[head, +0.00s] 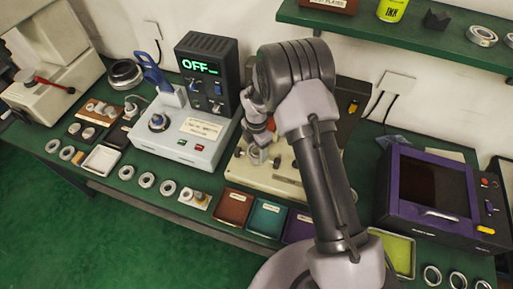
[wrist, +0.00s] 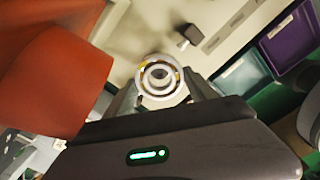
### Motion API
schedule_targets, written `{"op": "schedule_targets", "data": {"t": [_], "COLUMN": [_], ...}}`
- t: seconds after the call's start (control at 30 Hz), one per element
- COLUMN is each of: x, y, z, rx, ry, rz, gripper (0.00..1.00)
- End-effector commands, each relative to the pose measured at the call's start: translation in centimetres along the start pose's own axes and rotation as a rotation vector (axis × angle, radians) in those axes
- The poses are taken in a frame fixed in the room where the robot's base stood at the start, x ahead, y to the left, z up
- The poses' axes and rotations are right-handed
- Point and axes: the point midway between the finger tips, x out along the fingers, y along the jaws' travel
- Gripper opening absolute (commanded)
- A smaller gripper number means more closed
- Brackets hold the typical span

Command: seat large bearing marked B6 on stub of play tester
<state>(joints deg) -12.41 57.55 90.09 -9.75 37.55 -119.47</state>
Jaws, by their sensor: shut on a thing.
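My gripper (wrist: 160,92) is shut on a bearing (wrist: 160,68), a pale metal ring with yellowish parts between its rings. Its marking cannot be read. A grey round shape shows in its bore; I cannot tell whether this is the stub or whether the ring is around it. In the head view my gripper (head: 257,152) is low over a cream machine base (head: 288,186), probably the play tester, partly hidden by my arm. The cream base (wrist: 132,32) also fills the area behind the bearing in the wrist view.
A grey unit (head: 180,142) with an "OFF" display stands left of my gripper. Red (head: 234,206), teal (head: 267,218) and purple trays line the front edge. Several loose rings (head: 147,180) lie front left. A purple-framed machine (head: 432,190) stands right. A large orange-red shape (wrist: 45,65) is close in the wrist view.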

Motion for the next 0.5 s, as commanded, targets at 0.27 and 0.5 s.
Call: {"op": "schedule_targets", "data": {"t": [0.27, 0.5], "x": [0.8, 1.4], "y": [0.0, 0.0], "z": [0.0, 0.0], "rx": [0.0, 0.0], "ry": [0.0, 0.0], "rz": [0.001, 0.001], "gripper": [0.04, 0.04]}}
